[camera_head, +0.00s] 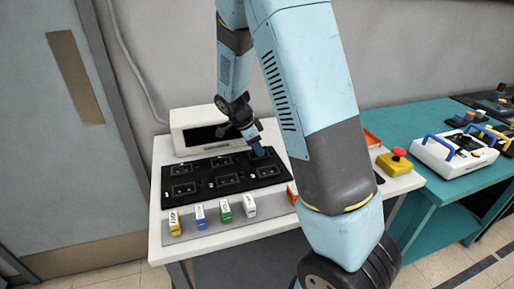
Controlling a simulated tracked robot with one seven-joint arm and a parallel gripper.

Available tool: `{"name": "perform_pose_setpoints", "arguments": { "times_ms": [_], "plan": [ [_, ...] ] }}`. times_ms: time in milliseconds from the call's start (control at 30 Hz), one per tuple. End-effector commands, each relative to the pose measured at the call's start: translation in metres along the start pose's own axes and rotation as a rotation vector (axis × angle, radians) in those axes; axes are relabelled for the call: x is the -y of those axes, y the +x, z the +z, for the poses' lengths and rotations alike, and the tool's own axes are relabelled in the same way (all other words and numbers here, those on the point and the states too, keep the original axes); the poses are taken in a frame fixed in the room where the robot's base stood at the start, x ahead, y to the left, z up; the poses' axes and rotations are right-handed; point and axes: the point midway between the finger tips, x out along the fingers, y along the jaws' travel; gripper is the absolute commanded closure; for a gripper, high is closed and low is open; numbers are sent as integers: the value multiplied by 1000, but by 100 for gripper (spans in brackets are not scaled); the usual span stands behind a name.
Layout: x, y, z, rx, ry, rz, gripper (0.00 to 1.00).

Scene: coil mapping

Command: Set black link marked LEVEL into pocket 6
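The black pocket board (205,180) lies on the white table, with several pockets in two rows. My gripper (257,152) points down at the board's back right pocket area. Whether the fingers are open or shut is too small to see. I cannot make out a black link; one between the fingers or in the pocket would be dark on dark.
A grey strip (190,234) in front holds yellow (174,223), blue (200,217), green (225,212) and white (249,205) links. An orange piece (291,195) is partly behind my arm. A white-framed display (205,132) stands behind; a red stop button (398,154) sits right.

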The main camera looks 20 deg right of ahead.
Motion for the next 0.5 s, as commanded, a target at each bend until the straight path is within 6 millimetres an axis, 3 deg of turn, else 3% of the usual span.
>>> {"name": "perform_pose_setpoints", "arguments": {
  "times_ms": [167,500],
  "plan": [
    [-4,-19,1,-1,-6,11,45],
    [-2,-88,0,-1,-4,6,45]
  ]
}}
